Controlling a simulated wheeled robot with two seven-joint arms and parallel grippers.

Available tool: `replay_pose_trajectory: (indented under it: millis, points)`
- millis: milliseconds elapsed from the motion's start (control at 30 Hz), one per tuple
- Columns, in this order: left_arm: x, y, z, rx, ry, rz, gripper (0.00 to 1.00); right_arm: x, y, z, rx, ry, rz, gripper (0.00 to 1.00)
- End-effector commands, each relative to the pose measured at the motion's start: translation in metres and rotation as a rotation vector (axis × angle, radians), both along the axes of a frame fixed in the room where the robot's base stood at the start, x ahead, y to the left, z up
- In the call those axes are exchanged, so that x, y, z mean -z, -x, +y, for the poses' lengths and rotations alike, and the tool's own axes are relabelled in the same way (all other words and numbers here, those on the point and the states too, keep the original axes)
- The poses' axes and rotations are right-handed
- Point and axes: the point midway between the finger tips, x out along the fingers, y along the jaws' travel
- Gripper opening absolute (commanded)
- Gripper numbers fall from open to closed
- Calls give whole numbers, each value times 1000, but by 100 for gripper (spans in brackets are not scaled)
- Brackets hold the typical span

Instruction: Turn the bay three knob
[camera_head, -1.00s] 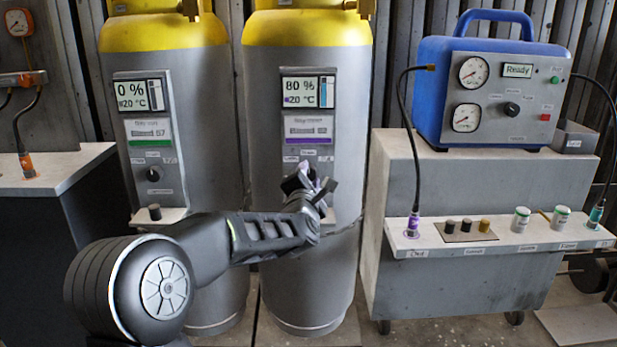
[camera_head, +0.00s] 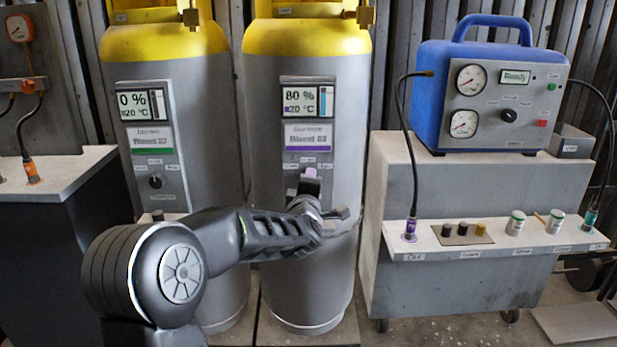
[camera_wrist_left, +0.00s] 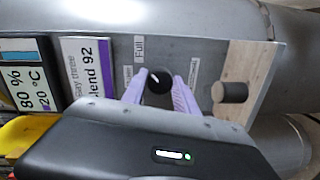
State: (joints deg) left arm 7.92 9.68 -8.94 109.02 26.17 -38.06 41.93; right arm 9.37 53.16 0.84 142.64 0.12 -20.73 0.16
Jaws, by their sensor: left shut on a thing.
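The bay three cylinder (camera_head: 345,130) is grey with a yellow top. Its panel has a display (camera_head: 307,98) reading 80 % and 20 °C and a white label with a purple stripe. In the left wrist view, the label (camera_wrist_left: 85,68) lies sideways. The black bay three knob (camera_wrist_left: 158,88) has a white pointer mark and sits between the lilac finger pads of my left gripper (camera_wrist_left: 158,77), shut on it. In the head view my left gripper (camera_head: 310,186) is at the lower panel and hides the knob. My right gripper is out of view.
A second cylinder (camera_head: 205,110), reading 0 %, stands to the left. A black peg (camera_wrist_left: 232,91) sits on a small ledge (camera_wrist_left: 252,75) beside the knob. A blue unit (camera_head: 433,85) stands on a grey cart (camera_head: 385,190) to the right.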

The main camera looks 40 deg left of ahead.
Motion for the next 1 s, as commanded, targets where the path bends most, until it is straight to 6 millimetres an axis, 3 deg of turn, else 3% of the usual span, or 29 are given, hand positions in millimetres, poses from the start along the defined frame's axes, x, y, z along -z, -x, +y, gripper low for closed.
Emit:
replay_pose_trajectory:
  millis: [333, 967, 1000]
  points:
    - [0, 0, -1, 2, -182, 143, 0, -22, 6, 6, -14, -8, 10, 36]
    - [2, 0, -1, 2, -237, 184, 0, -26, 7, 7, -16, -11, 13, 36]
    - [2, 0, -1, 2, -237, 184, 38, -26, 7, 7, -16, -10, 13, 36]
